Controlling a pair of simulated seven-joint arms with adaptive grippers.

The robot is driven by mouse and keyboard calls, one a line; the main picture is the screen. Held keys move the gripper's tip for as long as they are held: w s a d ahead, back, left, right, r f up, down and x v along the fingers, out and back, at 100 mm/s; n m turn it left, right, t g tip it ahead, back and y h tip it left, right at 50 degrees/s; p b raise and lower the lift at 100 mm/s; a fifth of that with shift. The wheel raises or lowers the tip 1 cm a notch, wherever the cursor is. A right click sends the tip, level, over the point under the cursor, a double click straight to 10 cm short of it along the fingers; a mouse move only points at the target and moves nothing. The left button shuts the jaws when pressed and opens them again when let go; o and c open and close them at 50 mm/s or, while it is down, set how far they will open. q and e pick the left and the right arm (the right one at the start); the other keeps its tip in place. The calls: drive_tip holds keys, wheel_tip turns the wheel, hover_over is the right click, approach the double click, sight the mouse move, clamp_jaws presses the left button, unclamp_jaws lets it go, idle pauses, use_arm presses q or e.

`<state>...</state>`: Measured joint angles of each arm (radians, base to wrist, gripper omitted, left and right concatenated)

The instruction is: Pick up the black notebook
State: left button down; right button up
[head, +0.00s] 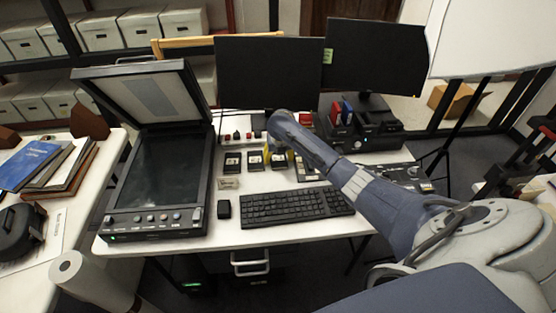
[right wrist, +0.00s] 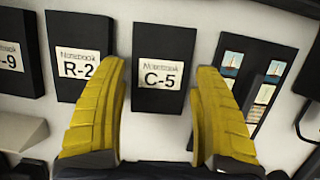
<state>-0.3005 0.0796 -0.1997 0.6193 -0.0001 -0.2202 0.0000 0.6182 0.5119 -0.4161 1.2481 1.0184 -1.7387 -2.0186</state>
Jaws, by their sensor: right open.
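Several small black notebooks with white labels lie in a row on the white desk. In the right wrist view, the notebook marked C-5 (right wrist: 165,28) is in the middle, the notebook marked R-2 (right wrist: 80,35) is left of it, and one ending in -9 (right wrist: 20,60) is at the left edge. My right gripper (right wrist: 161,68) is open, its yellow fingers on either side of the C-5 notebook's lower part in the picture. Whether they touch it, I cannot tell. In the head view the right gripper (head: 277,155) partly covers that notebook. My left gripper is out of view.
A black keyboard (head: 297,206) lies in front of the notebooks, with a mouse (head: 224,209) to its left. An open flatbed scanner (head: 157,180) stands on the left. Two monitors (head: 270,75) stand behind. Picture cards (right wrist: 258,80) lie right of the gripper.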

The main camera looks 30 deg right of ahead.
drive_tip(key=shift+w+d+f, duration=0.1)
drive_tip(key=shift+w+f, duration=0.05)
drive_tip(key=shift+f, duration=0.3)
drive_tip(key=shift+o, duration=0.2)
drive_tip(key=c, duration=0.9)
drive_tip(key=shift+r, duration=0.1)
